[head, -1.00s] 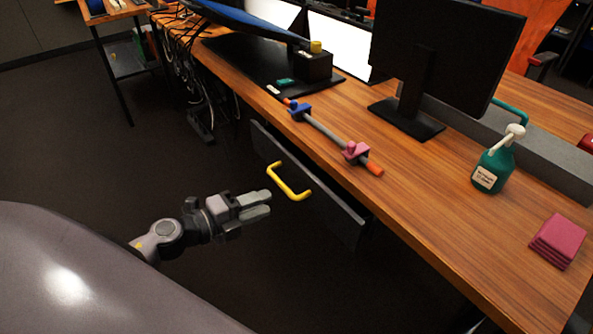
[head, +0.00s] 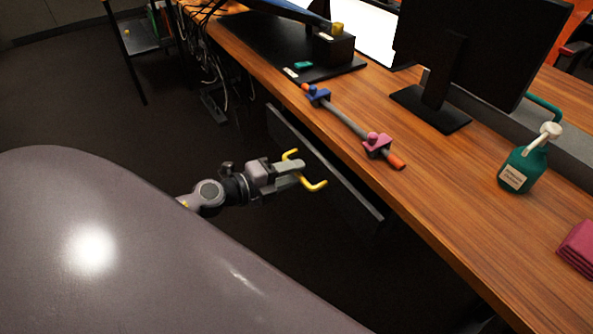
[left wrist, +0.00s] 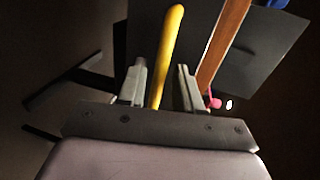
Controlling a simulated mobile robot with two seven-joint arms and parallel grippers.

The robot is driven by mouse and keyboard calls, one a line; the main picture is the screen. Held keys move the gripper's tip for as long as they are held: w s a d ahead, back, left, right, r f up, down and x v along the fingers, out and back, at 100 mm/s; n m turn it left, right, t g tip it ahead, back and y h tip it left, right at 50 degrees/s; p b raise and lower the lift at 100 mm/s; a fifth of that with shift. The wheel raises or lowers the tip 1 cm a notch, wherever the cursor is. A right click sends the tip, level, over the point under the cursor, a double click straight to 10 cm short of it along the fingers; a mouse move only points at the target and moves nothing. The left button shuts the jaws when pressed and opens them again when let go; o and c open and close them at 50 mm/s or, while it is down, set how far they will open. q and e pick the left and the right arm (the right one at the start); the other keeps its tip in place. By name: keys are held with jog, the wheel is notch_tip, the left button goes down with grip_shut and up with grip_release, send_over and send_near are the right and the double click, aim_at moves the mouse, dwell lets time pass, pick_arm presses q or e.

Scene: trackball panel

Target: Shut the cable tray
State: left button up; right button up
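The cable tray shows in the head view as a long dark front panel (head: 345,185) below the desk's near edge, with a gap between them. A yellow bar handle (head: 315,185) sticks out from the panel. My left gripper (head: 298,170) is at this handle, its fingers partly covering the middle of the bar. In the left wrist view the yellow handle (left wrist: 168,50) runs between the two spread fingers (left wrist: 160,85), with room visible on the right side. Whether a finger touches it I cannot tell. My right gripper is out of view.
The wooden desk (head: 450,215) carries a grey rod with blue and pink clamps (head: 345,122), a monitor (head: 465,50), a green spray bottle (head: 523,168) and a pink folded stack (head: 580,248). Cables (head: 215,75) hang at the desk's far left end. Dark floor lies left.

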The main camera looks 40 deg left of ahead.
aim_at(311, 165)
pick_arm(q)
jog(key=shift+x, duration=0.8)
grip_shut()
jog(key=shift+w+d+r, duration=0.1)
jog(key=shift+w, duration=0.25)
jog(key=shift+r+p+x, duration=0.15)
jog(key=shift+p+x, duration=0.2)
jog(key=shift+x, duration=0.45)
jog(key=shift+r+p+x, duration=0.2)
jog(key=shift+p+x, duration=0.1)
jog(key=shift+x, duration=0.45)
grip_release()
jog(key=shift+w+d, duration=0.1)
jog(key=shift+w, duration=0.05)
jog(key=shift+f, duration=0.1)
